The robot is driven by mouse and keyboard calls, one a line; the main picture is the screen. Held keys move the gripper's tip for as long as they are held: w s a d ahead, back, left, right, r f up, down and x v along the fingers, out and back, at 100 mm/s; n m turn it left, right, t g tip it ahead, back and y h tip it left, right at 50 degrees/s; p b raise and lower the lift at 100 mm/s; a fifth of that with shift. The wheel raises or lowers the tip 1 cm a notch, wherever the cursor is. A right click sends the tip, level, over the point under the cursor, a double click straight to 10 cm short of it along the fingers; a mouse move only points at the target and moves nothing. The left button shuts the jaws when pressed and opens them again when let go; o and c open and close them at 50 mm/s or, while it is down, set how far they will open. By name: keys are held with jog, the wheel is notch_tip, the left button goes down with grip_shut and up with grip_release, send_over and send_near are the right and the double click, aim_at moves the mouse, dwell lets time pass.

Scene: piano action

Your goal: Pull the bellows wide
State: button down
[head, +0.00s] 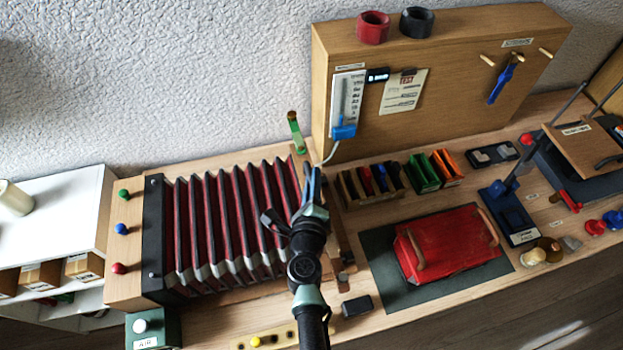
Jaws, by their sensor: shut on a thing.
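The bellows (225,220) has dark red folds with black edges and pale corners. It lies on the wooden bench with its folds spread apart, between a black-edged left board (153,240) and a wooden right end board (333,225). My gripper (312,180) is at this right end, with its blue fingers pointing to the back. It is shut on a part of the bellows' right end. The exact part held is hidden by my gripper and wrist, which also cover some of the right board.
A green post (297,135) stands behind the bellows' right end. A wooden cabinet (440,75) with a gauge (346,100) stands at the back. Small bins (370,184), a red case (450,243) on a dark mat and a black block (357,306) are to the right.

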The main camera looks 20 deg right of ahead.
jog(key=c, duration=0.8)
grip_release()
jog(key=shift+a, duration=0.15)
jog(key=shift+c, duration=0.2)
jog(key=shift+s+a, duration=0.1)
jog(key=p+v, duration=0.1)
jog(key=v, duration=1.1)
jog(key=shift+s, duration=0.3)
jog(key=shift+r, duration=0.15)
